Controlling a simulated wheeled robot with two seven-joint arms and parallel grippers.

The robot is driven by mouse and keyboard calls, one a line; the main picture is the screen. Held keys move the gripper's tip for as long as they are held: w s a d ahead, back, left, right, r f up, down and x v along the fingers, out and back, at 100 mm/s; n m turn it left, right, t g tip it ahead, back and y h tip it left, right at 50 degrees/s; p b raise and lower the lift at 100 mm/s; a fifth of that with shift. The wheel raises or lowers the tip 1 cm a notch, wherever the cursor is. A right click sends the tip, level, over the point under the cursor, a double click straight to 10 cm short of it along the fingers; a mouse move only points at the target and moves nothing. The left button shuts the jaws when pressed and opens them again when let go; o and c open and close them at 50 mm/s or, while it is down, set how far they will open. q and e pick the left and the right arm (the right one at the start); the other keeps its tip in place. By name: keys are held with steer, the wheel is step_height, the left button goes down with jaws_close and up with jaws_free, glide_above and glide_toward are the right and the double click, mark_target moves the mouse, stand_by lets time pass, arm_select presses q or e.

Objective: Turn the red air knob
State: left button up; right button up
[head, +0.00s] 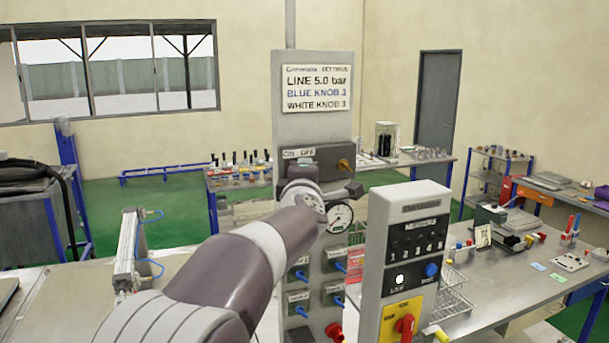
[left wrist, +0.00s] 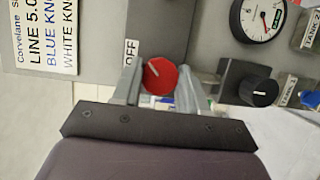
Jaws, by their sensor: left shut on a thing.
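The red air knob (left wrist: 158,76) is a round red knob with a pale pointer mark, on the grey panel next to the OFF label, in the left wrist view. My left gripper (left wrist: 160,90) has one finger on each side of the knob and is shut on it. In the head view my left arm reaches up to the tall grey panel (head: 340,78), below its ON OFF label (head: 299,153). There the arm and gripper hide the knob. My right gripper is in neither view.
A pressure gauge (head: 338,217) and a black knob (left wrist: 260,91) sit close to my gripper. A grey control box (head: 432,200) with a red switch (head: 405,325) on yellow stands to the right. A sign (head: 315,89) is above.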

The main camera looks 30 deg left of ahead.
arm_select(q)
steer(key=o, duration=1.1)
steer(key=shift+d, duration=0.1)
steer(key=shift+c, duration=0.2)
steer(key=b+v, duration=0.1)
steer(key=v, duration=1.1)
steer(key=shift+s+b, duration=0.25)
steer(key=shift+b, duration=0.15)
steer(key=shift+d, duration=0.1)
steer(key=shift+d, duration=0.1)
